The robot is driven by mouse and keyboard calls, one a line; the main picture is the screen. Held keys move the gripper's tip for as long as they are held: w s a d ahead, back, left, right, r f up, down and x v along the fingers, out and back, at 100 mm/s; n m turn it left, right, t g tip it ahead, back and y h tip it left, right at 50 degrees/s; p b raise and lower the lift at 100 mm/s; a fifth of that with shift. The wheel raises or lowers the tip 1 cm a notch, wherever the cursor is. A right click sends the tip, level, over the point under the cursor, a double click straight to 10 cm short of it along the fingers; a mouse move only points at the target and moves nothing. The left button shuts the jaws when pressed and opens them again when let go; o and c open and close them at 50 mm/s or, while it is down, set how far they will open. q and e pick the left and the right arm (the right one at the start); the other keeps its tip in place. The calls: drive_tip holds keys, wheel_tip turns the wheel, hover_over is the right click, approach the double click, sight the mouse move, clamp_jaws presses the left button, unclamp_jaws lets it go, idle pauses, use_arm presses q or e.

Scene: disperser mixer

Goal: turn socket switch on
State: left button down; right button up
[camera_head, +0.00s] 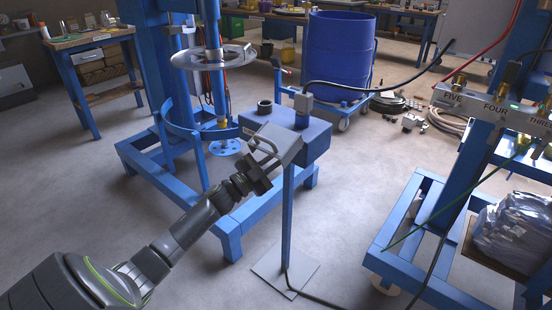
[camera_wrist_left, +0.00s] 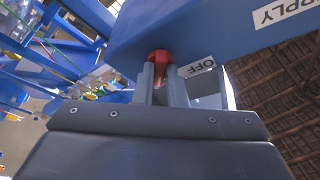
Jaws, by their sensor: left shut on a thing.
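My left gripper (camera_head: 262,168) comes in from the lower left in the head view, close to the slanted grey panel and the blue box (camera_head: 318,142). In the left wrist view the same blue box (camera_wrist_left: 200,28) fills the top, with a white SUPPLY label and an OFF label (camera_wrist_left: 201,66). A red switch (camera_wrist_left: 160,58) stands out below the box's edge. My left gripper (camera_wrist_left: 163,84) is shut on the red switch, one finger on each side. The switch is hidden in the head view. My right gripper is not in view.
The grey panel's thin post (camera_head: 287,210) stands on a square floor plate (camera_head: 285,268), with a black cable running off. The blue mixer frame (camera_head: 228,235) is to the left. A blue rack (camera_head: 400,262) stands at right. A blue drum (camera_head: 341,52) is behind.

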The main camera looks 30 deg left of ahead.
use_arm(q)
drive_tip(key=shift+w+r, duration=0.1)
drive_tip(key=shift+r, duration=0.2)
drive_tip(key=c, duration=1.5)
unclamp_jaws()
drive_tip(key=shift+f, duration=0.15)
drive_tip(key=shift+d, duration=0.1)
